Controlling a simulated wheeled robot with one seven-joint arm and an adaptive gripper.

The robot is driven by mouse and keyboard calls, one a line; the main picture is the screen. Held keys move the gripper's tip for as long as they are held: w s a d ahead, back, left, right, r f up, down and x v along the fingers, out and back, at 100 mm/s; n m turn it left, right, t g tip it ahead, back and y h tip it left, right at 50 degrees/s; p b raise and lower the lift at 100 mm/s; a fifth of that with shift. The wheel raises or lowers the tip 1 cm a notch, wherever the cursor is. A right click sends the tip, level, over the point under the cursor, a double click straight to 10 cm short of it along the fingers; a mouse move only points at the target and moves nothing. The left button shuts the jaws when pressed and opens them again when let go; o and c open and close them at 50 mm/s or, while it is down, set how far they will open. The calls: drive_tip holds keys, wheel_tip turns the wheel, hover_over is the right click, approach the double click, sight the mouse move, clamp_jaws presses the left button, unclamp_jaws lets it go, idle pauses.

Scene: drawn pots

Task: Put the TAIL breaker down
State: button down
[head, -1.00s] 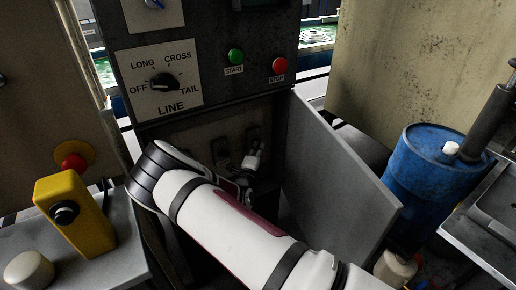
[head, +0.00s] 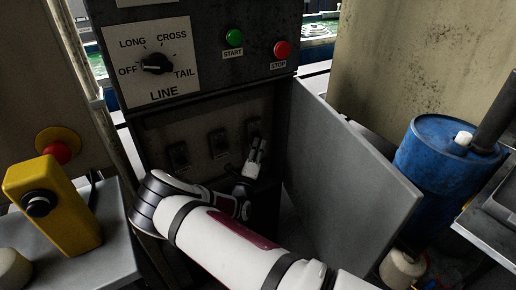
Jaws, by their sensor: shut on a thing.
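Three dark breakers sit in a row inside the open cabinet: a left one (head: 179,155), a middle one (head: 218,142) and a right-hand one (head: 253,128). Any labels by them are too small or dark to read, so I cannot tell from lettering which is TAIL. My gripper (head: 258,146) is at the right-hand breaker, shut on it at its lower part. The fingers partly hide its lever, so its exact position is unclear.
The grey cabinet door (head: 345,170) stands open close to the right of my gripper. Above are the LINE selector (head: 156,64), green START button (head: 234,37) and red STOP button (head: 281,49). A blue drum (head: 440,170) stands right; a yellow control box (head: 55,205) is left.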

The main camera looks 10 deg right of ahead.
drive_tip(key=c, duration=1.7)
unclamp_jaws()
drive_tip(key=v, duration=0.7)
drive_tip(key=shift+s+a+f, duration=0.1)
drive_tip(key=shift+s+a, duration=0.05)
drive_tip(key=shift+s, duration=0.05)
